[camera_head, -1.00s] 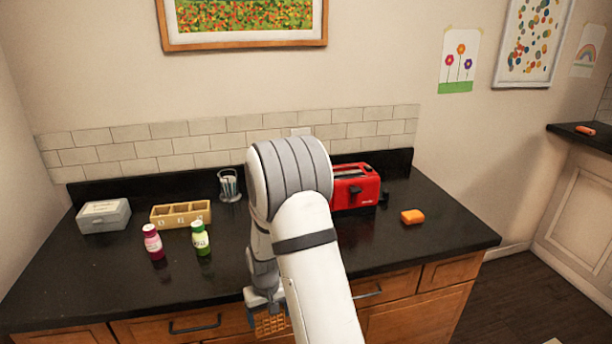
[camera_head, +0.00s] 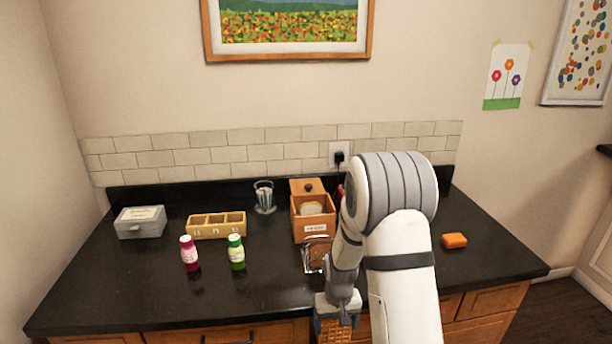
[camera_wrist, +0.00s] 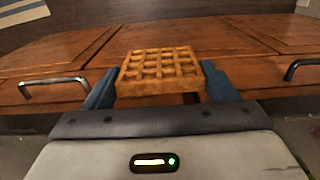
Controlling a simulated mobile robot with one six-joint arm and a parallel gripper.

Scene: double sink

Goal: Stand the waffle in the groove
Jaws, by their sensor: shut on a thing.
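My gripper (camera_head: 337,318) is shut on the waffle (camera_head: 334,333), a square golden-brown grid, in front of the counter's front edge. In the wrist view, the waffle (camera_wrist: 160,71) sits between the two blue fingers of my gripper (camera_wrist: 160,86), against the wooden cabinet fronts. A small metal rack (camera_head: 315,256) with a brown slice-like thing in it stands on the counter, behind the gripper; its slots are too small to make out. I cannot tell which groove is meant. Only a red sliver of the toaster (camera_head: 341,192) shows; my arm hides the rest.
A wooden box (camera_head: 313,228) stands behind the rack. A pink bottle (camera_head: 190,254), a green bottle (camera_head: 236,253), a divided tray (camera_head: 216,226), a grey box (camera_head: 141,222) and a glass (camera_head: 264,198) are left. An orange block (camera_head: 454,241) is right. The front left counter is clear.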

